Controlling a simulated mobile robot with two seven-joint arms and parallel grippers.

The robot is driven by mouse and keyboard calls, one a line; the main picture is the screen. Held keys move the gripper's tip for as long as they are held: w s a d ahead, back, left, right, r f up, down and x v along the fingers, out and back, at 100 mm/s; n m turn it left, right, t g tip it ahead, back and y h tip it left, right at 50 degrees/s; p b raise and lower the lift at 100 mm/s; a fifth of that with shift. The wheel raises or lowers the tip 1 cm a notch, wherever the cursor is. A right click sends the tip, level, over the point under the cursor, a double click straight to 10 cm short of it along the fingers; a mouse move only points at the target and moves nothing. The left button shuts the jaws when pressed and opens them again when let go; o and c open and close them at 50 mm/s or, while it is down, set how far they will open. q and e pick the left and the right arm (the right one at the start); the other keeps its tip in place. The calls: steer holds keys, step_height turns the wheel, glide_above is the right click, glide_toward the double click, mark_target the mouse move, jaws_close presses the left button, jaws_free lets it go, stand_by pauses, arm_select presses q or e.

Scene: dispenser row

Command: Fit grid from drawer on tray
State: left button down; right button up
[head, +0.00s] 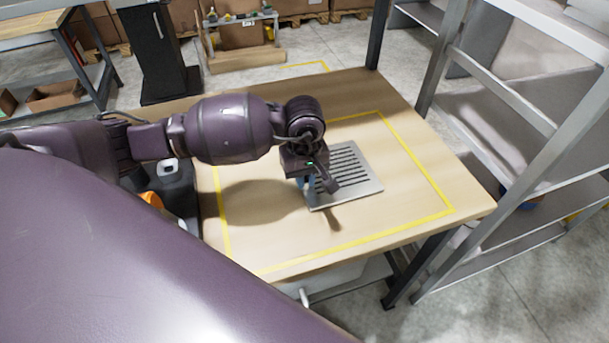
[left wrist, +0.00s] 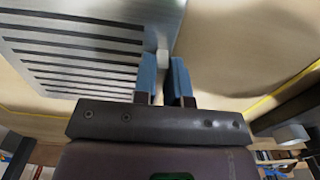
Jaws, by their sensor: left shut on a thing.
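A grey metal grid (head: 352,177) with a row of dark parallel slots is at the middle of the wooden table (head: 400,215). In the left wrist view the grid (left wrist: 85,45) fills the upper left, with a small pale tab (left wrist: 163,57) at its edge. My left gripper (head: 308,187) is at the grid's left edge; its blue fingers (left wrist: 164,66) are shut on the tab. I cannot tell whether the grid rests on something or hangs just above it. No separate tray can be made out. My right gripper is not in view.
Yellow tape (head: 437,190) marks a rectangle on the table, mostly clear around the grid. A pale drawer-like box (head: 345,278) with a handle shows under the front edge. A metal shelf rack (head: 500,110) stands close on the right. A black cabinet (head: 160,55) stands behind left.

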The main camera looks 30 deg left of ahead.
arm_select(q)
steer(key=c, duration=1.6)
jaws_free()
steer(key=shift+f, duration=0.1)
steer(key=o, duration=0.4)
steer(key=shift+o, duration=0.2)
step_height(320, 180, up, 12)
steer(key=shift+r+b, duration=0.2)
steer(key=shift+b, duration=0.1)
